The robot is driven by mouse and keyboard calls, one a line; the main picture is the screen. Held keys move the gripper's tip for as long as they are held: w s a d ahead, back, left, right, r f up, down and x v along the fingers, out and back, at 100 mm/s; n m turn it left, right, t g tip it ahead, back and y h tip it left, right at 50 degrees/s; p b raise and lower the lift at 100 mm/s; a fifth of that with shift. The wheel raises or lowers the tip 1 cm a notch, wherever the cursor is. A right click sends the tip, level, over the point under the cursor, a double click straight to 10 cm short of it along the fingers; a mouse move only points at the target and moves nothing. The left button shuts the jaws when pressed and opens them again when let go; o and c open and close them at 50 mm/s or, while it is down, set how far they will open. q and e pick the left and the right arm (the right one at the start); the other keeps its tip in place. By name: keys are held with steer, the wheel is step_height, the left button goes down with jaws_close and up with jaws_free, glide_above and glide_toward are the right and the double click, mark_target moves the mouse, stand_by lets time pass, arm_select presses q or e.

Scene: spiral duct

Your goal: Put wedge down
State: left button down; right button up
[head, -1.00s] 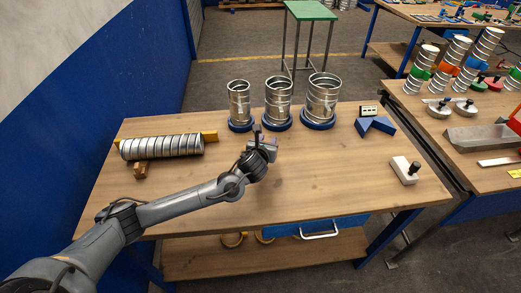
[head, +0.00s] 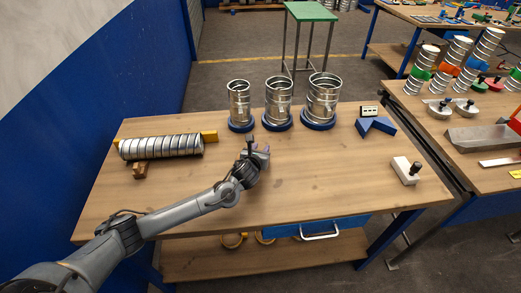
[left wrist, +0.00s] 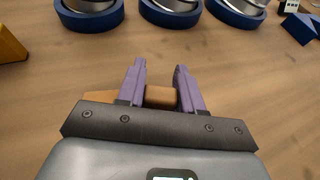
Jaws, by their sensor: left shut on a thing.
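My left gripper (head: 257,153) is over the middle of the bench, in front of the upright duct pieces. In the left wrist view, its purple fingers (left wrist: 160,90) are shut on a brown wooden wedge (left wrist: 160,97). Part of the wedge also shows left of the left finger. The jaw body hides its near side, and I cannot tell whether it touches the bench top. Another brown wooden block (head: 140,171) sits at the near side of the lying spiral duct (head: 162,147). My right gripper is in no view.
Several upright duct pieces (head: 278,98) stand on blue round bases along the back edge. A blue angled block (head: 376,126) and a white block with a black knob (head: 406,170) are at the right. The bench (head: 310,185) is clear around and in front of my gripper.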

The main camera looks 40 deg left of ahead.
arm_select(q)
steer(key=c, duration=0.7)
jaws_free()
steer(key=shift+f, duration=0.1)
steer(key=shift+c, duration=0.2)
steer(key=shift+s+d+r, duration=0.15)
steer(key=shift+s+r, duration=0.05)
steer(key=shift+r, duration=0.05)
steer(key=p+v, duration=0.1)
steer(key=v, duration=0.9)
steer(key=shift+s, duration=0.15)
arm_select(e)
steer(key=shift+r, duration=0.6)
arm_select(q)
steer(key=shift+s+d+r, duration=0.15)
steer(key=shift+s+d, duration=0.15)
steer(key=shift+s, duration=0.25)
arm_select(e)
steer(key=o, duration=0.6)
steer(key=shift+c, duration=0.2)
